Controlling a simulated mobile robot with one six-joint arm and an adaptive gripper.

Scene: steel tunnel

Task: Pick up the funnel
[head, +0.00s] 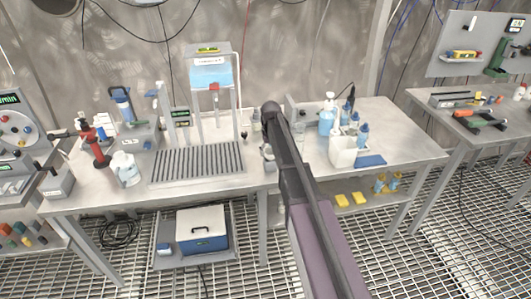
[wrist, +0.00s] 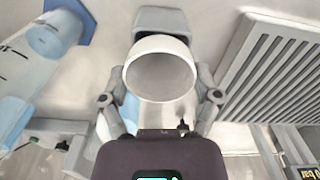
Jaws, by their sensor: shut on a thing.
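The funnel (wrist: 160,76) shows in the wrist view as a white round mouth facing the camera, with a thick pale rim. My gripper (wrist: 160,92) has one finger on each side of it and is shut on it. The funnel's lower end is hidden behind its own mouth. In the head view my arm runs over the middle of the bench and hides the funnel and most of the gripper.
The steel bench (head: 110,185) holds a slatted grey grate (head: 197,166), a frame with a blue tank (head: 212,75), a white bottle (head: 126,169) and a red device (head: 93,145) left of my arm. Right of it stand a white caddy (head: 343,152), several bottles and a blue pad (head: 370,161).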

